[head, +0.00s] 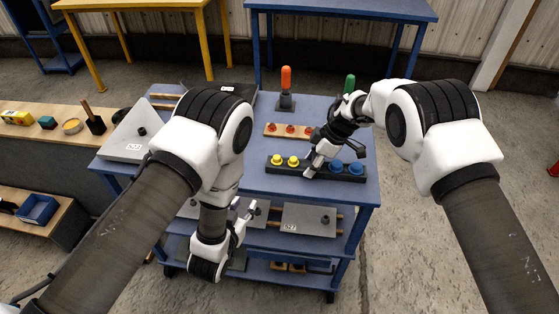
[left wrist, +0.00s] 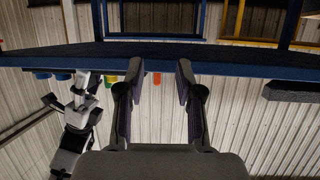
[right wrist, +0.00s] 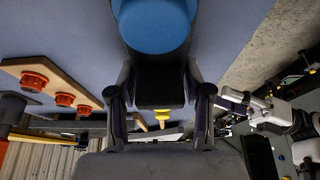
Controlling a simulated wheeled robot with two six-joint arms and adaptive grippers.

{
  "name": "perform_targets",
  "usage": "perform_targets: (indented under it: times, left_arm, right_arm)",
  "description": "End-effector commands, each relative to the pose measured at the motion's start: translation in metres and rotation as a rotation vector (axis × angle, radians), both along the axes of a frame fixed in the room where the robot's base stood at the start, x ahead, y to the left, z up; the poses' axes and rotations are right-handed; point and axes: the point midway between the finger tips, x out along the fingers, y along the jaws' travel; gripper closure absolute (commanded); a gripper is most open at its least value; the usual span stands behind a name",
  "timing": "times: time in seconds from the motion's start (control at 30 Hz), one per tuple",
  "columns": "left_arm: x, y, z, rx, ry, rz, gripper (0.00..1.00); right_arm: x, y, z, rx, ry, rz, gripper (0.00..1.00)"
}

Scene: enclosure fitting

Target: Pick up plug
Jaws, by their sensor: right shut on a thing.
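A dark rack (head: 285,172) lies on the blue table with two yellow plugs (head: 285,160) at its left and two blue plugs (head: 346,167) at its right. My right gripper (head: 311,170) is down at the rack between the yellow and blue ones.
A wooden strip with red round parts (head: 290,130) lies behind the rack. An orange beacon (head: 286,85) and a green one (head: 349,84) stand at the back. A grey plate (head: 132,140) is at the left. Lower shelves hold more plates (head: 308,219).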

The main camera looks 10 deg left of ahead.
Motion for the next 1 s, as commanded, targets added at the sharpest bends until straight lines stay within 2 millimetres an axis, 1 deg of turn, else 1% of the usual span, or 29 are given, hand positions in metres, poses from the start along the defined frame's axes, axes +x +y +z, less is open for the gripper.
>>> perform_targets:
  times: [0.03, 0.1, 0.2, 0.27, 0.4, 0.5, 0.67, 0.8, 0.9, 1.0]
  left_arm:
    - [0.012, -0.018, 0.019, -0.023, -0.107, -0.033, 0.64]
    - [0.021, -0.035, 0.04, -0.048, -0.224, -0.063, 0.64]
    - [0.029, -0.047, 0.056, -0.07, -0.303, -0.082, 0.64]
    - [0.038, -0.05, 0.058, -0.074, -0.316, -0.084, 0.64]
    - [0.067, -0.056, 0.057, -0.075, -0.315, -0.083, 0.64]
    - [0.084, -0.06, 0.055, -0.073, -0.313, -0.083, 0.64]
    - [0.102, -0.064, 0.054, -0.073, -0.311, -0.083, 0.64]
    - [0.127, -0.07, 0.053, -0.074, -0.312, -0.082, 0.64]
    - [0.14, -0.073, 0.052, -0.072, -0.31, -0.082, 0.64]
    - [0.143, -0.073, 0.051, -0.071, -0.308, -0.084, 0.64]
  right_arm:
    - [-0.001, 0.0, -0.001, -0.001, 0.002, 0.0, 0.87]
    - [-0.001, -0.001, -0.002, -0.001, 0.002, 0.0, 0.87]
    - [-0.001, -0.001, -0.002, -0.001, 0.002, 0.0, 0.87]
    - [-0.001, -0.001, -0.002, -0.001, 0.002, 0.0, 0.87]
    - [-0.001, -0.001, -0.002, -0.001, 0.002, 0.0, 0.87]
    - [-0.001, 0.0, -0.001, -0.001, 0.002, 0.0, 0.87]
    - [-0.001, 0.0, -0.001, -0.001, 0.001, -0.001, 0.87]
    - [-0.001, 0.0, -0.001, -0.001, 0.001, -0.001, 0.87]
    - [0.0, 0.0, -0.001, -0.001, 0.001, -0.001, 0.87]
    - [0.0, 0.0, -0.001, -0.001, 0.001, -0.001, 0.87]
